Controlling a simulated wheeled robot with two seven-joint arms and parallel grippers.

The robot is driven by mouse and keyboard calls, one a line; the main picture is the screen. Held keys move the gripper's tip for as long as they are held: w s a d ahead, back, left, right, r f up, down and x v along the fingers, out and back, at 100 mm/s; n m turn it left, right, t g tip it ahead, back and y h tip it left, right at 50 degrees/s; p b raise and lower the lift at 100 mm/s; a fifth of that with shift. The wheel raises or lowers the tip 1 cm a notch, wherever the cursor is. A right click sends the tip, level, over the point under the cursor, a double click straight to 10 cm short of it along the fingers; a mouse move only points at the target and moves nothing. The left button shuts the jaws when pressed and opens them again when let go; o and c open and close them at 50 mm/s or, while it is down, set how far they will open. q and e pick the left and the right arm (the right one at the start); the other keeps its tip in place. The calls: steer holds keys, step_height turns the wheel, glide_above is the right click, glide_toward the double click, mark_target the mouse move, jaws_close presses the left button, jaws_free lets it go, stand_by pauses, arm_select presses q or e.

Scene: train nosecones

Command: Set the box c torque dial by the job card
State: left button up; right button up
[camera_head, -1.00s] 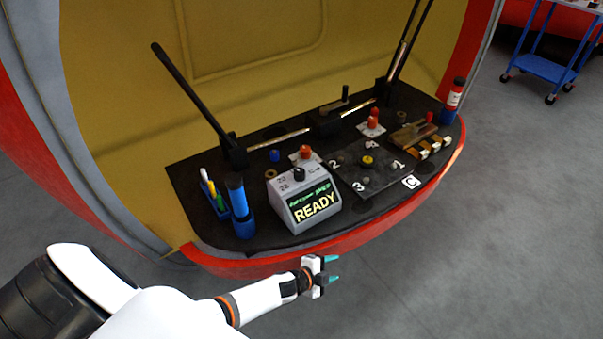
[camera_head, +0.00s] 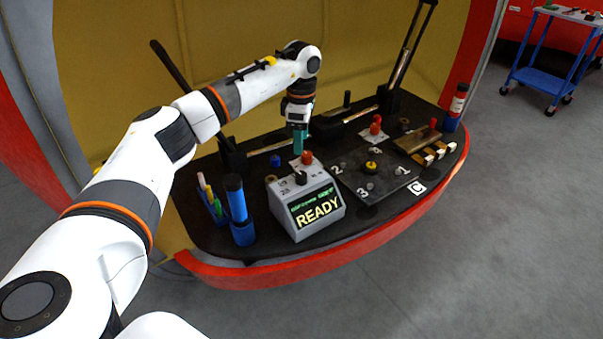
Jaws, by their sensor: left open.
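The torque box (camera_head: 307,215) is a grey box with a sloped screen reading READY in yellow, under a green line too small to read. A dark dial knob (camera_head: 301,178) sits on its top, with small numbers around it that I cannot read surely. A white label C (camera_head: 416,187) lies on the black deck, right of the box. My left gripper (camera_head: 299,143) is open, teal fingertips pointing down, above and just behind the dial, apart from it. I cannot make out a job card. My right gripper is out of view.
A red button (camera_head: 306,158) on a pale plate stands behind the box, close under my left fingertips. A blue cup with a cylinder (camera_head: 239,212) and a pen holder (camera_head: 213,205) stand left. A dark numbered plate (camera_head: 375,172) lies right. Tall black levers rise behind.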

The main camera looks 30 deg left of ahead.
mark_target(302, 175)
arm_select(q)
step_height(302, 175, down, 12)
steer(key=shift+r, duration=0.25)
steer(key=c, duration=1)
steer(key=shift+o, duration=0.2)
steer(key=shift+p, duration=0.3)
